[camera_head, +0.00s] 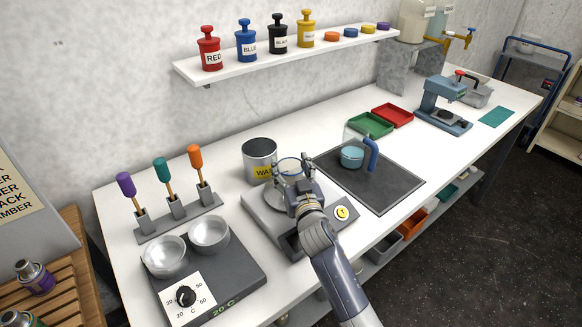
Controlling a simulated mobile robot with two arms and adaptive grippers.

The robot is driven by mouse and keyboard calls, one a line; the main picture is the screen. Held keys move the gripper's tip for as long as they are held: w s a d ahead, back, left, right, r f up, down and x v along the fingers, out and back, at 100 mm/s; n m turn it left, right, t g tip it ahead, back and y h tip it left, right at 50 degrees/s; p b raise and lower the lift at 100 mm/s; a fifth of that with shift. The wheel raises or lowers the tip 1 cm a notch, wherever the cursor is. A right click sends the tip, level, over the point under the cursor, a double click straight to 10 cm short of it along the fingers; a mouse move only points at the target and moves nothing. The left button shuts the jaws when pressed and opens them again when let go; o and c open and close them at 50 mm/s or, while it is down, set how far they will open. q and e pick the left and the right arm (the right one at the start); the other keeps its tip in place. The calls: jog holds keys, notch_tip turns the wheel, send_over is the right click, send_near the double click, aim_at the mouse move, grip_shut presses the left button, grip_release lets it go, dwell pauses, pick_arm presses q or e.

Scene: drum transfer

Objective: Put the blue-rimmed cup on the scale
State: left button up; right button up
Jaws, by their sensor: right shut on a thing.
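The blue-rimmed cup (289,163) is clear, with a thin blue ring at its top. My right gripper (294,182) is shut on it, and the fingers hide its lower front. The cup is over the back right part of the scale (262,214), a grey box with a round metal pan (274,200). The gripper covers much of the pan, so I cannot tell whether the cup touches it. My left gripper is not in view.
A metal waste can (259,150) stands close behind the scale. A dark mat (392,192) with a teal pot (352,157) and a blue upright piece (370,154) is to the right. Green and red trays lie farther back.

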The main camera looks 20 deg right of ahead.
jog(key=o, duration=0.8)
jog(key=shift+r+p, duration=0.2)
jog(key=shift+p, duration=0.1)
jog(key=s, duration=0.3)
jog(key=s+b, duration=0.1)
jog(key=s, duration=0.3)
jog(key=s+b, duration=0.1)
jog(key=s, duration=0.3)
jog(key=shift+a+f, duration=0.3)
jog(key=shift+f, duration=0.05)
jog(key=shift+s, duration=0.55)
